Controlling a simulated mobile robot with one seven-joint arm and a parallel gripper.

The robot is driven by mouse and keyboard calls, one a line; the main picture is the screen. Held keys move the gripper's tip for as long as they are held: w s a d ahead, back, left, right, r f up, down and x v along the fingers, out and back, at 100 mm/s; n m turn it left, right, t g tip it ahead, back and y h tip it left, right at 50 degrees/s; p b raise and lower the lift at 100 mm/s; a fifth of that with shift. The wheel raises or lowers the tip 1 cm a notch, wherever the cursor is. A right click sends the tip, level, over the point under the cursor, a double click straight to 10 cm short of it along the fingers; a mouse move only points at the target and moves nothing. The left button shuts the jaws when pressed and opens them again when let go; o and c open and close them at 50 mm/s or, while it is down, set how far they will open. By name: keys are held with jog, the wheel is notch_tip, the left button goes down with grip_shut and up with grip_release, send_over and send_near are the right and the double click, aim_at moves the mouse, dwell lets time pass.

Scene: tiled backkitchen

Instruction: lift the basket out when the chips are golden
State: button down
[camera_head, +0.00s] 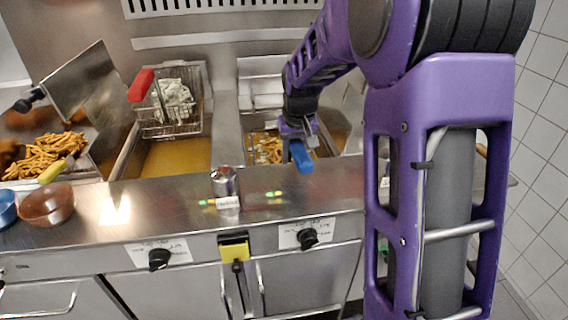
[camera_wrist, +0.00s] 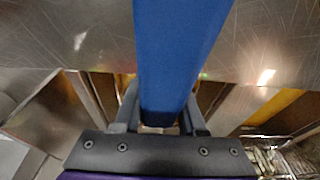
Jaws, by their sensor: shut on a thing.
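My gripper (camera_head: 297,130) is shut on the blue handle (camera_head: 301,157) of the right-hand fryer basket. In the wrist view the blue handle (camera_wrist: 178,50) runs between the two fingers. Chips (camera_head: 267,148) lie in this basket, down in the right fryer well; they look yellow to golden. My gripper and arm hide part of the basket, and I cannot tell how deep it sits in the oil.
A second basket (camera_head: 168,128) with a red handle (camera_head: 141,84) holds pale pieces above the left well's oil (camera_head: 178,158). Golden chips (camera_head: 45,155) fill a tray at far left. A small can (camera_head: 225,182) and a brown bowl (camera_head: 48,204) stand on the steel counter (camera_head: 310,203).

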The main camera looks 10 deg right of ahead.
jog(key=shift+r, duration=0.1)
notch_tip(320, 180, up, 9)
jog(key=p, duration=0.7)
